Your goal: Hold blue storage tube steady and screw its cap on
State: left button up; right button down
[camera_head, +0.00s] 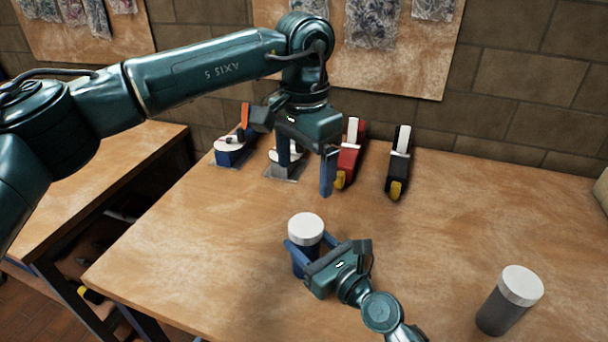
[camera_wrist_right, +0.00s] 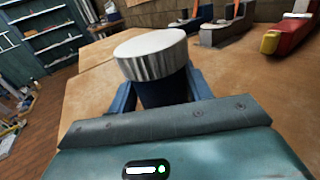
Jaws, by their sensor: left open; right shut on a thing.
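The blue storage tube (camera_head: 301,262) stands upright on the wooden table, and a white ribbed cap (camera_head: 306,228) sits on its top. In the right wrist view the cap (camera_wrist_right: 150,52) looks level above the dark blue tube (camera_wrist_right: 162,90); I cannot tell how tightly it is seated. My right gripper (camera_head: 303,254) is shut on the tube's body, below the cap, with a finger on each side. My left gripper (camera_head: 307,178) is open and empty, pointing down above and behind the cap, clear of it.
A grey tube with a white lid (camera_head: 507,300) stands at the front right. A blue device (camera_head: 230,152), a grey device (camera_head: 284,168), a red tool (camera_head: 349,155) and a black tool (camera_head: 399,163) line the back near the wall. The table's middle right is clear.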

jog(key=c, duration=0.6)
grip_release()
jog(key=shift+o, duration=0.2)
jog(key=b+v, duration=0.1)
jog(key=v, duration=1.1)
jog(key=shift+s+d+b, duration=0.2)
jog(key=shift+s+b, duration=0.05)
jog(key=shift+b, duration=0.15)
jog(key=shift+s+d, duration=0.2)
jog(key=shift+s, duration=0.05)
